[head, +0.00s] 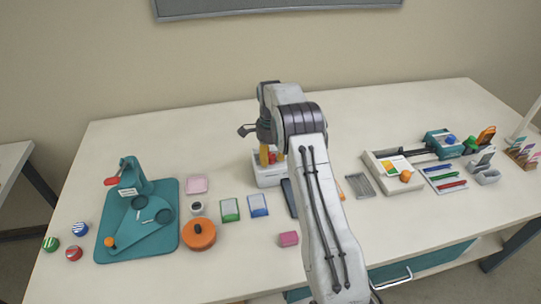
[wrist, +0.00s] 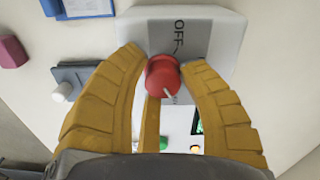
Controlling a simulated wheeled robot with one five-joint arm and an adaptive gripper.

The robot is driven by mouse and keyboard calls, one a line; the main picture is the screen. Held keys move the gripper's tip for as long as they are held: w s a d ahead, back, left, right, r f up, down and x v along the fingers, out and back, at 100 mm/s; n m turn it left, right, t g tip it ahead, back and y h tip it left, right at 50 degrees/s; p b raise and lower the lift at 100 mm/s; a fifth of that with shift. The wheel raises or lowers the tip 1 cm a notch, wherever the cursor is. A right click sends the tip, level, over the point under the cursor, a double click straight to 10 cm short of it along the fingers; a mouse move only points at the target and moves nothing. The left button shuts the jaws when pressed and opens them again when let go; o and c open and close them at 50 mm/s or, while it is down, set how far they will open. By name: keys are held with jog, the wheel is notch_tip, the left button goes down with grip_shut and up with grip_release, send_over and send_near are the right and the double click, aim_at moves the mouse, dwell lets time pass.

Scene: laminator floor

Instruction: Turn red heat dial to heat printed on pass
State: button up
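The red heat dial (wrist: 163,77) sits on the grey panel of a white machine (wrist: 225,35) in the wrist view. The word OFF is printed above the dial. A pale pointer mark on the dial faces down and slightly right; other dial labels are hidden. My gripper (wrist: 164,62) has its yellow fingers on both sides of the dial, seemingly touching its edges. In the head view the white machine (head: 268,177) stands mid-table, with my gripper (head: 266,155) over it and the red dial partly visible. A printed card (head: 396,165) lies on a white tray to the right.
A teal punch board (head: 165,245), an orange round container (head: 199,234), and green (head: 230,210) and blue (head: 258,206) cards are to the left. A pink block (head: 289,239) lies in front. A pen tray (head: 447,180) and a teal device (head: 443,144) are at the right.

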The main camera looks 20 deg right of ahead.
aim_at(270, 155)
jog(key=o, duration=0.4)
jog(key=shift+w+r, duration=0.1)
jog(key=shift+r, duration=0.05)
jog(key=shift+o, duration=0.2)
notch_tip(270, 155, up, 12)
dwell(0.4)
dwell(0.5)
